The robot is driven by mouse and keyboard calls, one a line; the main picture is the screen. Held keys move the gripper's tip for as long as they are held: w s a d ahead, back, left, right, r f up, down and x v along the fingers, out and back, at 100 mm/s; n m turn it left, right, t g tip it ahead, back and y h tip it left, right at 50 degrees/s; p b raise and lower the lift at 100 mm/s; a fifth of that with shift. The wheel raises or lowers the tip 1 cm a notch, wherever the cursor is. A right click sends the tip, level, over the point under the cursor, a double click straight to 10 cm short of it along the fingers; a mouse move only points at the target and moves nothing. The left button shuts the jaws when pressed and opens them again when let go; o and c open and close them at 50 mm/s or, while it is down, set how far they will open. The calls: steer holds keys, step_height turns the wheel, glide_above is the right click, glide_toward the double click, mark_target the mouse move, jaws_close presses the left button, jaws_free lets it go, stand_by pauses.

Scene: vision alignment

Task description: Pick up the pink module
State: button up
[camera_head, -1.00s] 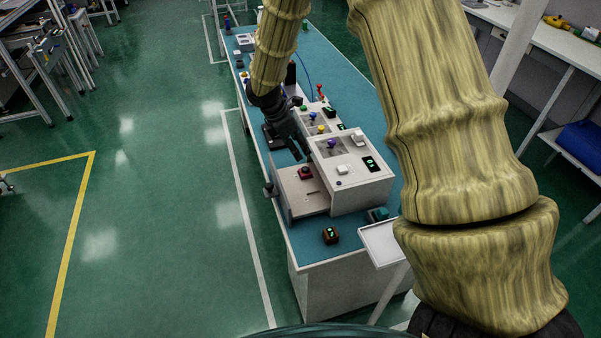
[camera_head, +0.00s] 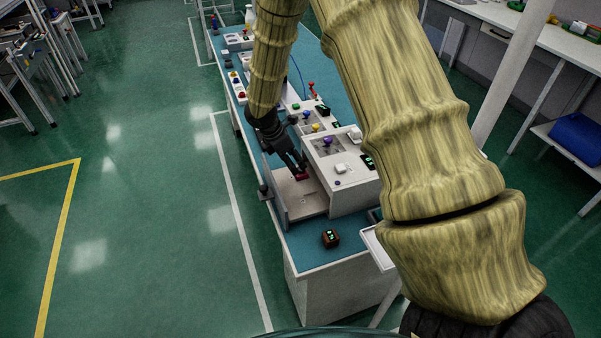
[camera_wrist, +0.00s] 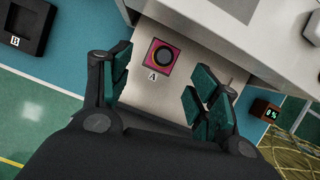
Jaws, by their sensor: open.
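The pink module (camera_wrist: 163,56) is a small square block with a dark round top and a yellow ring. It sits on a light grey plate (camera_wrist: 143,93) beside a printed letter A in the wrist view. In the head view the pink module (camera_head: 301,176) shows as a small red-pink spot, partly hidden by my gripper (camera_head: 298,166). In the wrist view my gripper (camera_wrist: 163,88) is open and empty, its green-padded fingers apart. The module lies ahead of the fingertips, roughly between their lines.
A white control box (camera_head: 343,168) with knobs stands just right of the plate. A dark square holder (camera_wrist: 28,22) marked B lies at the upper left of the wrist view. A small box with a green display (camera_head: 330,238) stands on the blue bench top (camera_head: 310,259).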

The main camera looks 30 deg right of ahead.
mark_target(299, 170)
steer(key=shift+s+p+x, duration=0.1)
steer(key=shift+p+x, duration=0.4)
steer(key=shift+x, duration=0.4)
steer(key=shift+s+p+x, duration=0.15)
steer(key=shift+p+x, duration=0.35)
steer(key=shift+x, duration=1.3)
steer(key=shift+d, duration=0.15)
steer(key=c, duration=1.1)
